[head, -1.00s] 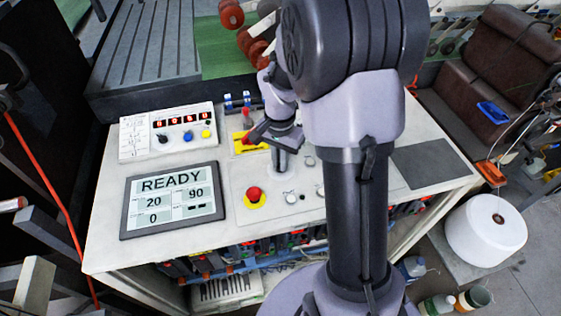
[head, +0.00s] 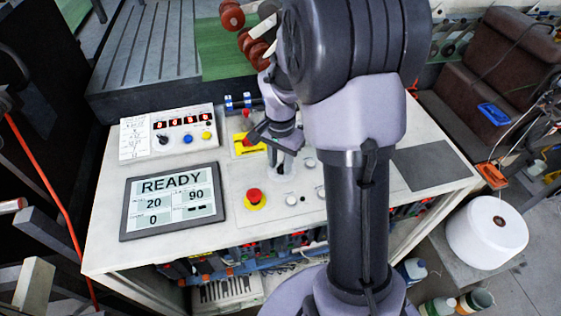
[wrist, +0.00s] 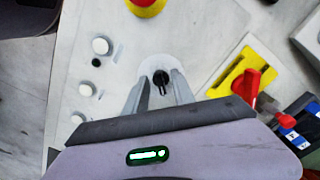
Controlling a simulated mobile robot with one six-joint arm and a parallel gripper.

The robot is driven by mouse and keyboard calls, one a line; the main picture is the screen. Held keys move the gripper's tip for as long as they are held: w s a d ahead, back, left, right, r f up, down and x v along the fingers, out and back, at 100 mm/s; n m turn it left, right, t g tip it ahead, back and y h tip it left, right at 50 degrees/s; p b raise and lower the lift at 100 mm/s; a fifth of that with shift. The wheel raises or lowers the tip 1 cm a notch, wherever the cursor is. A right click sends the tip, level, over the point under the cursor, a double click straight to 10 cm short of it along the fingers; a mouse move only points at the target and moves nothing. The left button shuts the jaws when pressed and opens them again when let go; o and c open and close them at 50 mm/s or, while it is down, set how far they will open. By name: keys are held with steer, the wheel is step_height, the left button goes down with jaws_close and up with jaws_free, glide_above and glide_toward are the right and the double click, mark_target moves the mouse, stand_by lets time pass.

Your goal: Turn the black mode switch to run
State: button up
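The black mode switch (wrist: 161,79) sits on a round pale plate on the white control panel in the wrist view. Its narrow handle points toward the bottom of the picture, toward my gripper. My gripper (wrist: 160,84) is open, with one grey finger on each side of the switch and a visible gap to it. In the head view my gripper (head: 282,168) reaches down over the panel right of the red emergency button. The switch is mostly hidden between the fingers there. I cannot read its position marks.
A red emergency button (head: 254,196) on a yellow base and white push buttons (head: 291,199) are close by. A red-handled switch on a yellow plate (wrist: 240,79) stands beside my gripper. The display (head: 172,200) reads READY, 20, 90 and 0.

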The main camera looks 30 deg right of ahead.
mark_target(280, 166)
step_height(280, 166, up, 17)
steer(key=p, duration=0.6)
steer(key=shift+r, duration=0.2)
